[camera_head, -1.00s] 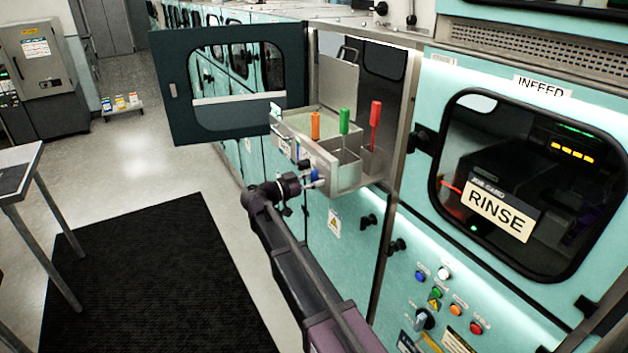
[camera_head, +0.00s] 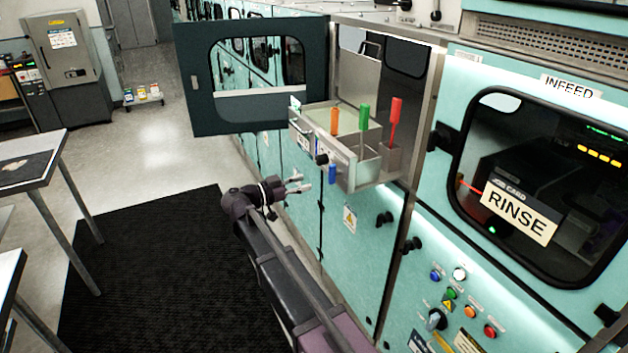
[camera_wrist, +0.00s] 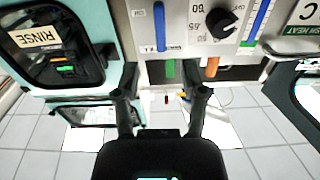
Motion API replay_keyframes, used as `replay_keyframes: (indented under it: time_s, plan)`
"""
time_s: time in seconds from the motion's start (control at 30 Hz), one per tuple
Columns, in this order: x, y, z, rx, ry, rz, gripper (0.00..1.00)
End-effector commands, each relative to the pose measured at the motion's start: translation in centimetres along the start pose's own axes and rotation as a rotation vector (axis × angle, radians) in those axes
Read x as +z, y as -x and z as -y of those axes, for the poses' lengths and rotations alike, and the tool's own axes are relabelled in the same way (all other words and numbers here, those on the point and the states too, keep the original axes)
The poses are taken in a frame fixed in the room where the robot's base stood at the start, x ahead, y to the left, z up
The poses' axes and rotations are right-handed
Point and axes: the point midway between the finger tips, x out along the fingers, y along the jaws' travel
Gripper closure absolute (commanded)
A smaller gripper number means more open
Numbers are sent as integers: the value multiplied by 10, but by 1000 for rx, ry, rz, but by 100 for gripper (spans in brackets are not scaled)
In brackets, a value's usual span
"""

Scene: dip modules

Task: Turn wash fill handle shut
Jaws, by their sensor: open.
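The drawer-like module (camera_head: 345,172) sticks out of the open cabinet. I cannot read which label says wash fill. My gripper (camera_head: 300,183) is open and empty, apart from the panel and a little left of the lower blue handle. Its fingers (camera_wrist: 165,88) are spread in the wrist view.
Orange (camera_head: 334,121), green (camera_head: 364,117) and red (camera_head: 395,120) handles stand up from the module. The dark cabinet door (camera_head: 255,110) stands open to the left. The RINSE window (camera_head: 515,210) is at right.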

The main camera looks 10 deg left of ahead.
Motion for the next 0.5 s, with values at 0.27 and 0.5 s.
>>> replay_keyframes:
  time_s: [0.27, 0.5]
  plan:
    - [0, 20, 0, 0, 0, 0, 46]
    - [0, 21, 0, 0, 0, 0, 46]
